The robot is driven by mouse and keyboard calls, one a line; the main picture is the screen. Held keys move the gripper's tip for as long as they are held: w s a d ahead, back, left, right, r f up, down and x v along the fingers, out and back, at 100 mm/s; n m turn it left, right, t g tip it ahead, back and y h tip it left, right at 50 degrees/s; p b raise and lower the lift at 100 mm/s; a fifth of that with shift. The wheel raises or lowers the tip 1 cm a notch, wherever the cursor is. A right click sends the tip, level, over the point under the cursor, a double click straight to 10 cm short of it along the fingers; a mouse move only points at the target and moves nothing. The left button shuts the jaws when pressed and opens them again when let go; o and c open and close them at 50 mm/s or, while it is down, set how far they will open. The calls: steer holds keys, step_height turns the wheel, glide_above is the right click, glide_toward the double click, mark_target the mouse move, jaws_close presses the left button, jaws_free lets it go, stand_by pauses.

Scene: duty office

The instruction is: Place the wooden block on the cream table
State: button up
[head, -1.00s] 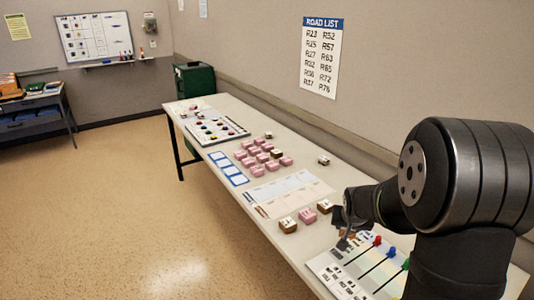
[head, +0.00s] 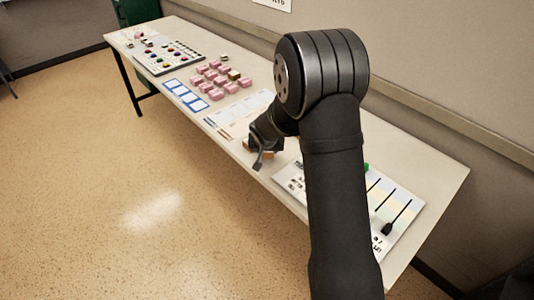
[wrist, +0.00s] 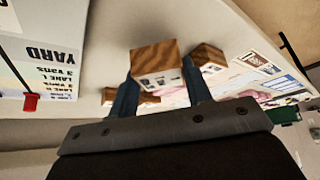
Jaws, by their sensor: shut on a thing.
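In the wrist view a wooden block (wrist: 155,68) with a brown grained top and a pale printed face sits between the two fingertips. My gripper (wrist: 158,82) is shut on it. A second wooden block (wrist: 207,58) stands just right of the fingers on the cream table (wrist: 103,45). In the head view my gripper (head: 260,158) is at the near edge of the cream table (head: 432,178), with brown wood partly hidden around it. The held block is mostly hidden there, and I cannot tell its exact height above the table.
A white lane board with sliders (head: 385,205) lies on the table right of my gripper. Several pink blocks (head: 217,80), blue-framed cards (head: 187,95) and a board with coloured pieces (head: 168,58) lie farther along. The wall runs behind the table.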

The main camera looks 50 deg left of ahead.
steer(key=shift+f, duration=1.15)
steer(key=shift+f, duration=0.1)
steer(key=o, duration=1)
steer(key=shift+d+r, duration=0.1)
steer(key=shift+r, duration=0.2)
steer(key=v, duration=1.1)
steer(key=shift+s+r, duration=0.2)
steer(key=shift+r, duration=0.05)
steer(key=shift+f, duration=0.1)
steer(key=x, duration=1.2)
steer(key=shift+d, duration=0.15)
steer(key=shift+r, duration=0.6)
